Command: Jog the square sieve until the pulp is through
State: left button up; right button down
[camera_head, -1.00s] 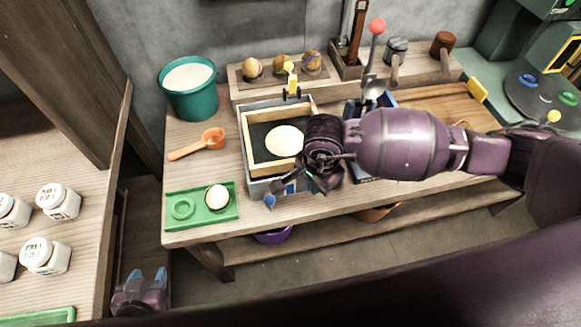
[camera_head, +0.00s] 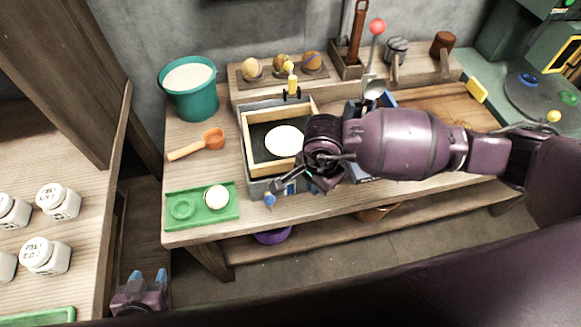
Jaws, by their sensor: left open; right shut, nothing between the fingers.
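The square sieve (camera_head: 256,168) is a pale wooden frame with a dark mesh, set inside a grey box (camera_head: 244,128) on the bench. A round, cream patch of pulp (camera_head: 284,141) lies on the mesh. My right gripper (camera_head: 283,196) is at the front right of the sieve, shut with nothing between its fingers; the arm and wrist hide the sieve's right side. I cannot tell whether it touches the frame. My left gripper (camera_head: 146,278) is low at the bottom left, open and empty, away from the bench top.
White jars (camera_head: 60,203) stand on the left table.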

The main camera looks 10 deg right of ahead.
pick_arm(q)
jog(key=shift+w, duration=0.1)
pick_arm(e)
jog(key=w+b, duration=0.1)
jog(key=w, duration=0.1)
jog(key=w+b, duration=0.1)
jog(key=w, duration=0.1)
jog(key=shift+w+f, duration=0.2)
jog(key=shift+w, duration=0.05)
jog(key=shift+s+r+p, duration=0.25)
jog(key=shift+s+p, duration=0.05)
jog(key=shift+s, duration=0.1)
pick_arm(q)
jog(key=shift+s+p, duration=0.2)
jog(key=shift+p, duration=0.45)
pick_arm(e)
jog(key=s, duration=0.3)
jog(key=shift+s+f, duration=0.1)
jog(key=shift+s, duration=0.3)
pick_arm(q)
jog(key=shift+w, duration=0.15)
